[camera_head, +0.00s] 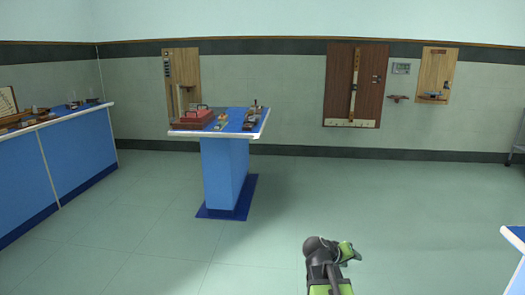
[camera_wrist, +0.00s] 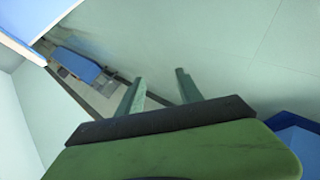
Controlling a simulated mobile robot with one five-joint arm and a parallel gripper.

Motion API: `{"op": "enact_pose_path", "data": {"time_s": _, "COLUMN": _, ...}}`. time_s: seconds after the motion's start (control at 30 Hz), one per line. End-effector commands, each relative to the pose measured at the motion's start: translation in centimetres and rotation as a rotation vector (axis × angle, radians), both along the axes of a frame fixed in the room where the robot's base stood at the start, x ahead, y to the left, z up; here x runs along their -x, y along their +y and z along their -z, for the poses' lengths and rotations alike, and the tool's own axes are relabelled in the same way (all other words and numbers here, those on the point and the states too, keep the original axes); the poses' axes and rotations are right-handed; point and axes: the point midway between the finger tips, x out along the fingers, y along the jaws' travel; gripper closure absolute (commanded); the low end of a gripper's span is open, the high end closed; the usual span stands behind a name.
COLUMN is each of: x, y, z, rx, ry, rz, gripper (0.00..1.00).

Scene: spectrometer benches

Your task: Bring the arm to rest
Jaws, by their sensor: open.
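My gripper (camera_wrist: 160,88) shows in the wrist view as two separate greenish fingers beyond a dark bar and a green body. The fingers stand apart with nothing between them. In the head view my green and dark grey arm (camera_head: 328,265) is at the bottom, right of the middle, over open floor. The fingertips are hard to make out in the head view. The gripper touches nothing that I can see.
A blue pedestal table (camera_head: 225,170) with a red box (camera_head: 194,118) and small instruments stands ahead. A long blue bench (camera_head: 60,165) is at the left. A bench corner (camera_head: 515,240) shows at lower right. Boards hang on the far wall. The floor between is clear.

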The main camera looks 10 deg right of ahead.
Motion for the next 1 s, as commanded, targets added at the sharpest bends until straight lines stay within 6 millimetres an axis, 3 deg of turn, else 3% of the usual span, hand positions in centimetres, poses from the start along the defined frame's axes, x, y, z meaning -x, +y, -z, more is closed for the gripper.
{"op": "enact_pose_path", "data": {"time_s": 0.03, "x": 0.3, "y": 3.8, "z": 1.5, "rx": -0.079, "ry": 0.026, "rz": -0.025, "gripper": 0.57}}
{"op": "enact_pose_path", "data": {"time_s": 0.2, "x": 2.7, "y": 14.0, "z": 5.8, "rx": -0.35, "ry": 0.149, "rz": -0.075, "gripper": 0.57}}
{"op": "enact_pose_path", "data": {"time_s": 0.33, "x": 6.0, "y": 19.5, "z": 8.1, "rx": -0.559, "ry": 0.265, "rz": -0.09, "gripper": 0.57}}
{"op": "enact_pose_path", "data": {"time_s": 0.47, "x": 9.6, "y": 24.4, "z": 9.0, "rx": -0.769, "ry": 0.404, "rz": -0.118, "gripper": 0.57}}
{"op": "enact_pose_path", "data": {"time_s": 0.5, "x": 10.7, "y": 25.0, "z": 8.6, "rx": -0.795, "ry": 0.465, "rz": -0.141, "gripper": 0.57}}
{"op": "enact_pose_path", "data": {"time_s": 0.53, "x": 10.5, "y": 24.8, "z": 6.4, "rx": -0.789, "ry": 0.455, "rz": -0.139, "gripper": 0.57}}
{"op": "enact_pose_path", "data": {"time_s": 0.77, "x": 10.3, "y": 24.7, "z": -0.7, "rx": -0.784, "ry": 0.45, "rz": -0.135, "gripper": 0.57}}
{"op": "enact_pose_path", "data": {"time_s": 1.0, "x": 10.3, "y": 24.7, "z": -11.2, "rx": -0.783, "ry": 0.449, "rz": -0.135, "gripper": 0.57}}
